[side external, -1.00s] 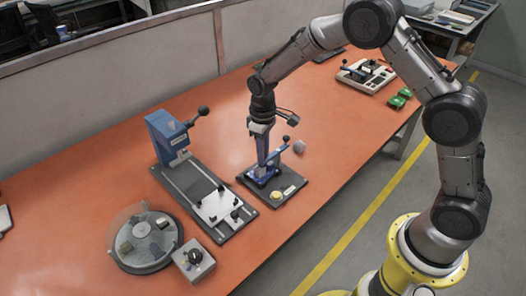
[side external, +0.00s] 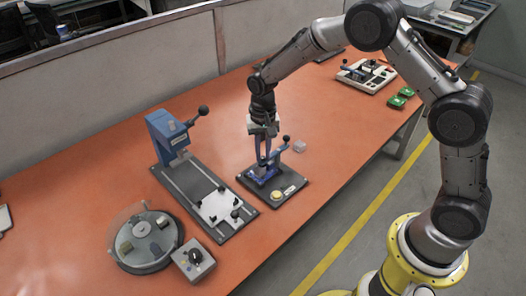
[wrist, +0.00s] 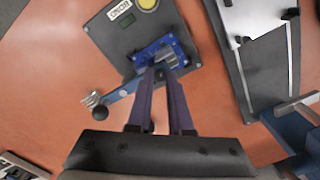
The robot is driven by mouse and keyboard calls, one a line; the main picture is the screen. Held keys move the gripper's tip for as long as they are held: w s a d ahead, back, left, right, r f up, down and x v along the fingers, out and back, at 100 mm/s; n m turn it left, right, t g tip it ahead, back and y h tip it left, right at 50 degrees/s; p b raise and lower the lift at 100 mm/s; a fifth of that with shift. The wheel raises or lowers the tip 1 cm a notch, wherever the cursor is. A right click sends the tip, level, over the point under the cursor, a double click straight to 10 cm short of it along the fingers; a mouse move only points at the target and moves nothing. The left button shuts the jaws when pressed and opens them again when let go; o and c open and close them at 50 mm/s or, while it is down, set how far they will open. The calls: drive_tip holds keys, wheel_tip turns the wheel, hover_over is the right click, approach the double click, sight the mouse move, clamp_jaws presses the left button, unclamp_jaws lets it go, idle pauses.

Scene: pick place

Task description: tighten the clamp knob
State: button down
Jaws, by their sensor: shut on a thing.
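The clamp (side external: 265,177) is a blue fixture on a dark plate (side external: 245,181), with a lever ending in a black ball (side external: 286,138). It also shows in the wrist view (wrist: 150,52), with its black ball (wrist: 100,112) at lower left. My gripper (side external: 264,163) points straight down over the clamp. In the wrist view my gripper (wrist: 162,70) has its two fingertips closed on a small grey clamp knob (wrist: 172,58) at the blue base. The fingertips hide part of the knob, so its exact outline cannot be told.
A yellow button (side external: 277,195) sits on the same plate. A blue press (side external: 167,135) with a long dark base stands to the left. A round fixture (side external: 145,242) and a knob box (side external: 194,262) lie nearer.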

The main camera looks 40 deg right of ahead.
sight(263, 157)
drive_tip(key=m, duration=0.5)
drive_tip(key=shift+w+r, duration=0.25)
drive_tip(key=shift+r, duration=0.1)
drive_tip(key=shift+m, duration=0.3)
drive_tip(key=c, duration=1.1)
unclamp_jaws()
drive_tip(key=shift+d, duration=0.1)
drive_tip(key=shift+c, duration=0.2)
drive_tip(key=o, duration=0.3)
drive_tip(key=shift+s+f, duration=0.15)
drive_tip(key=shift+f, duration=0.1)
wheel_tip(263, 157, up, 14)
drive_tip(key=shift+f, duration=0.1)
